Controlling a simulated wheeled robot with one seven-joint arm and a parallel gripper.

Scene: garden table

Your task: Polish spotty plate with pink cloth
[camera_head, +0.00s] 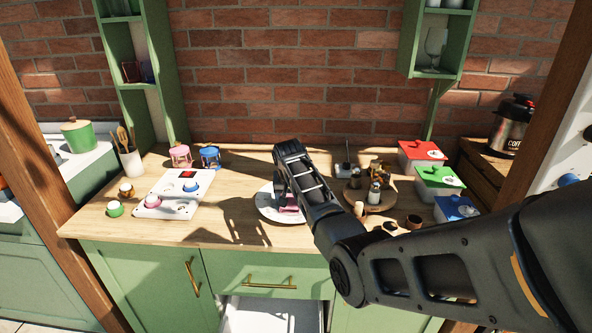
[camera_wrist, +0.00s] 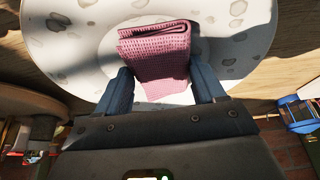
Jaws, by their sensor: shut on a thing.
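The spotty plate (camera_wrist: 80,40) is white with grey-brown spots and fills the upper part of the wrist view. In the head view the plate (camera_head: 265,203) lies on the wooden counter near the middle, partly covered by my arm. The pink cloth (camera_wrist: 155,50) is folded, with a waffle weave, and lies against the plate's face. A bit of the cloth also shows in the head view (camera_head: 289,215). My gripper (camera_wrist: 167,82) is shut on the near part of the cloth, with one blue-grey finger on each side, over the plate. Whether the cloth presses on the plate is hard to tell.
A round wooden stand (camera_head: 350,197) with small jars is right of the plate. Red (camera_head: 420,152), green (camera_head: 438,181) and blue (camera_head: 455,208) boxes line the right side. A white panel with knobs (camera_head: 175,193) lies left. The counter between panel and plate is clear.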

